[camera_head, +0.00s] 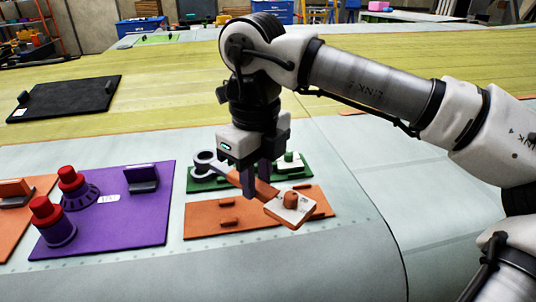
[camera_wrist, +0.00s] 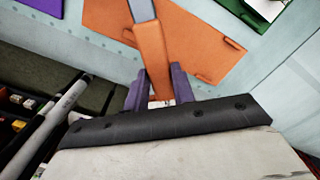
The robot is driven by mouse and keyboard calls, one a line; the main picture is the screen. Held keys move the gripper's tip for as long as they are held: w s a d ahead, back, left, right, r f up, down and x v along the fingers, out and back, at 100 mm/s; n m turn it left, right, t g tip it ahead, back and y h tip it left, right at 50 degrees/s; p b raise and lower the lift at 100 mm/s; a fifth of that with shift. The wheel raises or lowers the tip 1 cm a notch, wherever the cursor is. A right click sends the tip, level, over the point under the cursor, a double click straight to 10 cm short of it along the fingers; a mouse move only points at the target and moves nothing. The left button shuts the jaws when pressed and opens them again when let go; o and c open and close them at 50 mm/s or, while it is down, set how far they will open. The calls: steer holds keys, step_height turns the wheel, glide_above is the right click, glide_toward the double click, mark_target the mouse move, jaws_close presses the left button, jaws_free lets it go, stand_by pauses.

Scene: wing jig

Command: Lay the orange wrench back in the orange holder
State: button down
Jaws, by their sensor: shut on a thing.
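My gripper (camera_head: 258,190) points down and is shut on the orange wrench (camera_head: 264,188) by its handle. The wrench's grey ring end (camera_head: 205,160) points to the far left. A white square plate with an orange knob (camera_head: 291,207) shows at the handle's near end and seems joined to it. The orange holder (camera_head: 215,228), a flat board with small raised blocks, lies beneath. The wrench appears above it, slanted across it. In the wrist view the orange handle (camera_wrist: 153,55) runs up from between my purple fingers (camera_wrist: 160,90), over the orange holder (camera_wrist: 205,50).
A green holder (camera_head: 195,185) with a white plate lies just behind the orange one. A purple board (camera_head: 120,225) with two red-topped pieces stands to the left. A black board (camera_head: 70,98) lies farther back. The wing surface at right of the holders is clear.

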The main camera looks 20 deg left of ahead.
steer(key=shift+w+d+f+n+b, duration=0.1)
steer(key=shift+w+f+n+b, duration=0.2)
steer(key=shift+w+f+n, duration=0.95)
steer(key=shift+w+d+f+n+b, duration=0.1)
steer(key=shift+f+n+b, duration=0.4)
steer(key=shift+n, duration=1.65)
steer(key=shift+w+d+f+n+b, duration=0.1)
steer(key=shift+w+f+n, duration=0.5)
steer(key=shift+f+n, duration=0.8)
steer(key=shift+r+n, duration=0.3)
steer(key=shift+r, duration=0.05)
steer(key=shift+d, duration=0.15)
steer(key=shift+f, duration=0.1)
